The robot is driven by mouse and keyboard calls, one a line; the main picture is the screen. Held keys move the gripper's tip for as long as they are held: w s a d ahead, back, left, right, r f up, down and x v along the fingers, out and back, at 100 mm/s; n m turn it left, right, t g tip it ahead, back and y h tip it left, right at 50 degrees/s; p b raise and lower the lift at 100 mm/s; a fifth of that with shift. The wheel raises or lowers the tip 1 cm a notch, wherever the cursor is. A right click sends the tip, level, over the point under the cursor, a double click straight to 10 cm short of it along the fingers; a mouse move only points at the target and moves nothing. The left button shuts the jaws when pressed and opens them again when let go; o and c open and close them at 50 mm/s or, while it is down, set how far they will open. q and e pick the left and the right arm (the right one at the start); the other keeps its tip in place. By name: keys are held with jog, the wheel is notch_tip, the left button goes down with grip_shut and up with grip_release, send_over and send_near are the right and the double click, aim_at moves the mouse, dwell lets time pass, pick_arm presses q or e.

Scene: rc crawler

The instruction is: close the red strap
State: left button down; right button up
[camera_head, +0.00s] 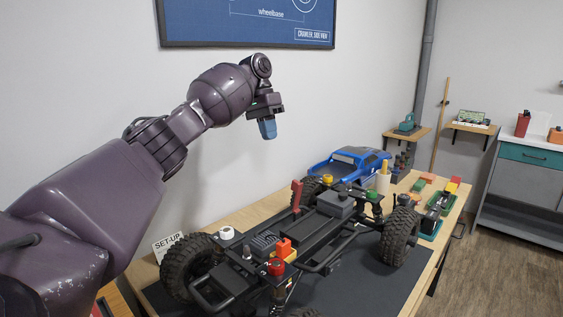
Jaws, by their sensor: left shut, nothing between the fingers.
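My left gripper (268,129) is shut and empty, with blue fingertips pointing down. It hangs in the air in front of the wall, well above and a little left of the strap, touching nothing. My right gripper is not in view.
The crawler with large black tyres (400,237) stands on a dark mat (375,290) on a wooden table. A blue truck body (349,163) lies behind it. A setup card (168,245) stands at left. Small bottles and a parts tray (434,215) sit at the right rear.

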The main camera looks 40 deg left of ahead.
pick_arm(q)
jog(key=b, duration=0.1)
send_near(296, 196)
jog(key=w+a+f, duration=0.1)
jog(key=a+f, duration=0.3)
jog(key=a, duration=0.1)
jog(key=shift+d+f, duration=0.25)
jog(key=shift+d, duration=0.75)
jog(key=shift+d+f, duration=0.3)
jog(key=shift+d, duration=0.7)
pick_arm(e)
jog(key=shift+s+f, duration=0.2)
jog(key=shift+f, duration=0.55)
